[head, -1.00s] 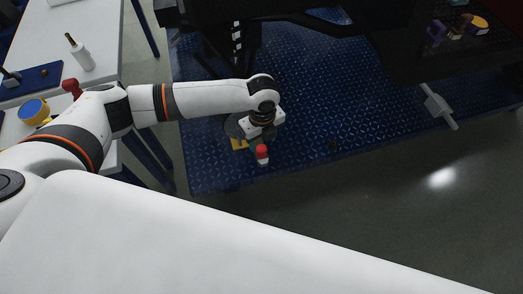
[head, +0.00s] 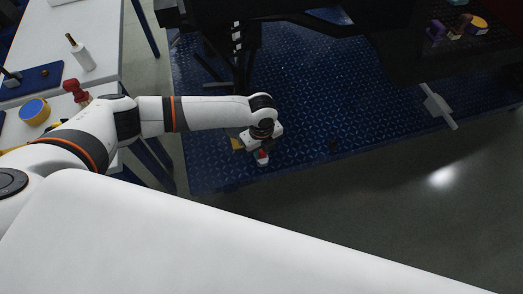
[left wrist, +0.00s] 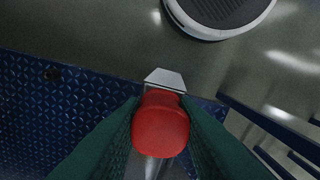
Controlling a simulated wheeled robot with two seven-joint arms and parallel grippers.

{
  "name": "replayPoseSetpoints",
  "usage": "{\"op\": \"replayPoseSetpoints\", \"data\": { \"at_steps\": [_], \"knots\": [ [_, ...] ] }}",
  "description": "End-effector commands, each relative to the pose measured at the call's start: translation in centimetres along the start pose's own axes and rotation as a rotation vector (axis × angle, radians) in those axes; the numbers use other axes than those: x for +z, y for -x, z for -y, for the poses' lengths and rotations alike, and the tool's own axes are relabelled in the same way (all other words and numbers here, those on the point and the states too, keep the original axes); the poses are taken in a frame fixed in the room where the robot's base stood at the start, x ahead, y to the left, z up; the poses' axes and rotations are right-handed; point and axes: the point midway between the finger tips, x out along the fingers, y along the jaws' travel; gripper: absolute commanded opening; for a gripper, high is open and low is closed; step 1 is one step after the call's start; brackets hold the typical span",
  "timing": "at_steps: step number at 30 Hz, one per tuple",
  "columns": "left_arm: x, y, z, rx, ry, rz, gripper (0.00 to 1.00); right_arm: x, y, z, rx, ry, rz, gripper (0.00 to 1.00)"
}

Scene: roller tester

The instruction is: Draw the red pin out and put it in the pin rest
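The red pin (head: 263,154) stands near the front edge of the blue patterned platform in the head view, a small white part below its red head. In the left wrist view its red head (left wrist: 160,125) fills the space between the green fingers. My left gripper (head: 262,146) is over the pin and partly hides it. Its fingers (left wrist: 160,108) lie against both sides of the red head, with no gap that I can see. The pin's lower shaft is hidden. I cannot make out which thing is the pin rest. My right gripper is not in view.
A yellow piece (head: 237,143) lies just left of the gripper. A white table (head: 100,20) at the left holds a white bottle-like part (head: 82,57), a red part (head: 75,90) and a blue-topped yellow cylinder (head: 34,111). A grey bar (head: 438,105) lies at the right.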

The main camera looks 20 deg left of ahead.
Motion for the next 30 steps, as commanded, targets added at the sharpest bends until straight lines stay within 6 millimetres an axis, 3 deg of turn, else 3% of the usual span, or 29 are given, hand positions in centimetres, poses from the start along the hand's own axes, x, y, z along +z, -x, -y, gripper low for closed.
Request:
{"op": "replayPoseSetpoints", "data": {
  "at_steps": [11, 22, 30],
  "knots": [
    [-0.1, 0.9, 0.0, 0.001, 0.001, -0.001, 0.04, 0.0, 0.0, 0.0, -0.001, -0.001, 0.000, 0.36],
    [-0.1, 7.9, -0.1, 0.003, -0.001, -0.001, 0.04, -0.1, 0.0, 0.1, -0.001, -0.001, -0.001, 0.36],
    [-0.1, 10.1, 0.0, 0.001, 0.001, 0.000, 0.04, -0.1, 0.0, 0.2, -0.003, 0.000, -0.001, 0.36]
  ]
}}
